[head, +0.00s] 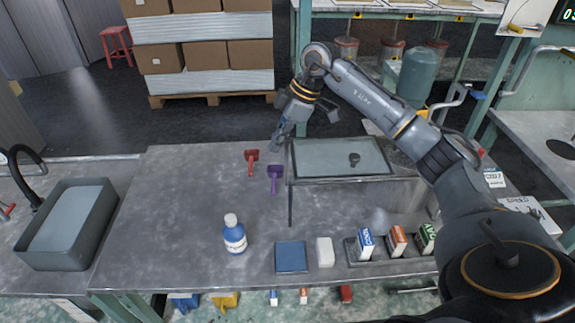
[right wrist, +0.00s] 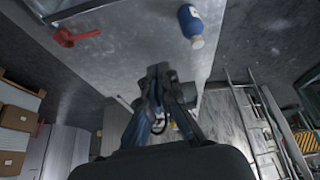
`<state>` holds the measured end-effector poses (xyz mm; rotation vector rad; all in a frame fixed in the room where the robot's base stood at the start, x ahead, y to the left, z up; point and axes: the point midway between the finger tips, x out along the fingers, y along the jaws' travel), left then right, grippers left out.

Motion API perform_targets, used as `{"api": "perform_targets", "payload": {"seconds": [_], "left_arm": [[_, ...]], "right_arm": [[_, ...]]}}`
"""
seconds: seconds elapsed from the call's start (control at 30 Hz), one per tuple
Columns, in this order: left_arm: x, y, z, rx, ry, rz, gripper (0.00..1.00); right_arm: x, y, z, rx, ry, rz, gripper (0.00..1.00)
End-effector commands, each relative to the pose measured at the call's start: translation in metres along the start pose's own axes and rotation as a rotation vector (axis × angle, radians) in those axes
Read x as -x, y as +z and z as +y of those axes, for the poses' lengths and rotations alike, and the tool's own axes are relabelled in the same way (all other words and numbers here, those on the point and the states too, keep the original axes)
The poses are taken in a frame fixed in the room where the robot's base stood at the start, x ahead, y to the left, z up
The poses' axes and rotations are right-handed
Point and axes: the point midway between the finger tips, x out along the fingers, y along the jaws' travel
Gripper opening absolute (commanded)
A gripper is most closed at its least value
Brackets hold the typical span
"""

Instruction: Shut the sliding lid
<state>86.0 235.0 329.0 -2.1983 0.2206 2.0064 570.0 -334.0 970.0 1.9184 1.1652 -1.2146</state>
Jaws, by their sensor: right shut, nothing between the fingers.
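The sliding lid (head: 325,157) is a flat glass panel in a dark frame with a small dark knob (head: 354,160). It lies on top of a see-through box (head: 340,202) at the middle right of the bench in the head view. My right arm crosses in front of the box's right end, so I cannot tell how much of it is uncovered. My right gripper (head: 276,144) is shut and empty beside the lid's far left corner. It also shows in the right wrist view (right wrist: 157,80). My left gripper is not in view.
A red tool (head: 252,160) and a purple tool (head: 275,178) lie left of the box. A blue bottle (head: 235,238), a blue pad (head: 290,256), a white block (head: 325,252) and small cartons (head: 397,241) stand along the front. A grey basin (head: 35,258) is at left. The bench's left part is clear.

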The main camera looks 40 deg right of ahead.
Motion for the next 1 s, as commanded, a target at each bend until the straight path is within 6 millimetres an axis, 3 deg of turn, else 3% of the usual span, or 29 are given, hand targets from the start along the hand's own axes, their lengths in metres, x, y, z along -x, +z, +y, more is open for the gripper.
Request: {"api": "perform_targets", "payload": {"seconds": [0.1, 0.27, 0.7, 1.0], "left_arm": [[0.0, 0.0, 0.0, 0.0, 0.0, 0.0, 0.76], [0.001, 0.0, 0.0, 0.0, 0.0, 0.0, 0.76], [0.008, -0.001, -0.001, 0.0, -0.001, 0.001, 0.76], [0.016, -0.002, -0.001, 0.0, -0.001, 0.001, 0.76]], "right_arm": [[0.015, 0.02, 0.006, -0.073, 0.013, -0.08, 0.0], [0.006, 0.025, 0.006, -0.09, 0.011, -0.1, 0.0], [-0.083, 0.032, 0.006, -0.086, 0.009, -0.094, 0.0], [-0.068, 0.065, 0.003, -0.087, 0.012, -0.095, 0.0]]}}
